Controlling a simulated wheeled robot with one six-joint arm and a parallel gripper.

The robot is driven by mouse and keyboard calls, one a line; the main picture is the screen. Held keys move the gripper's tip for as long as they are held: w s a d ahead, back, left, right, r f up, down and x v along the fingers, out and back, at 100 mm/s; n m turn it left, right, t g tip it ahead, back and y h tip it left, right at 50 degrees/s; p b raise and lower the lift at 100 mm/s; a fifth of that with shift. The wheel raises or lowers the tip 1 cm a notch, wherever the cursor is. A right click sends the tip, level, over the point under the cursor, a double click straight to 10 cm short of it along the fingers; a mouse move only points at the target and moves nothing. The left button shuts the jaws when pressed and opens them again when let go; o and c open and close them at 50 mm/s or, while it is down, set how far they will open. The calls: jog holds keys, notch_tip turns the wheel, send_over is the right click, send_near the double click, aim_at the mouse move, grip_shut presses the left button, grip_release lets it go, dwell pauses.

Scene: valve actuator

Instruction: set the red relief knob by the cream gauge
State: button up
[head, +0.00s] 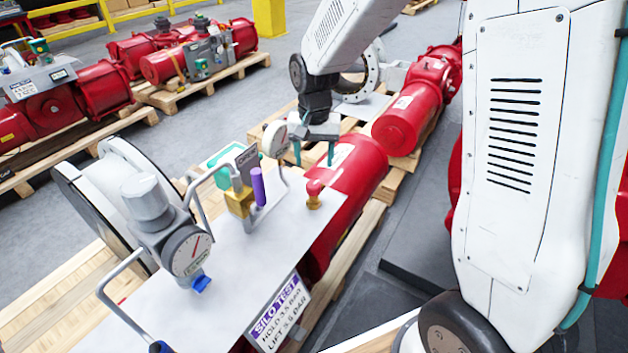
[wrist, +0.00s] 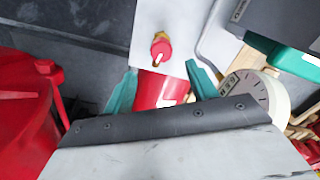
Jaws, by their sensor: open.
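The red relief knob (head: 314,187) stands on a brass stem at the right edge of the white panel (head: 225,290). In the wrist view the knob (wrist: 161,50) shows a white mark on its face. The cream gauge (head: 275,139) stands on a thin pipe behind and left of the knob. In the wrist view the gauge (wrist: 262,93) is partly cut off by my wrist, and its needle reading cannot be told. My gripper (head: 314,160) is open, with teal fingers above and behind the knob. In the wrist view the knob lies just beyond the gap between the fingertips (wrist: 161,68), apart from them.
A purple lever (head: 258,187) on a yellow valve (head: 239,203) stands left of the knob. A grey regulator with a white gauge (head: 188,250) and bent pipes stand nearer. A red cylinder (head: 352,175) lies beneath.

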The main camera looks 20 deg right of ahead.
aim_at(313, 184)
jog(key=shift+w+f, duration=0.2)
jog(key=shift+f, duration=0.3)
notch_tip(313, 184, down, 7)
jog(key=shift+f, duration=0.2)
jog(key=c, duration=1)
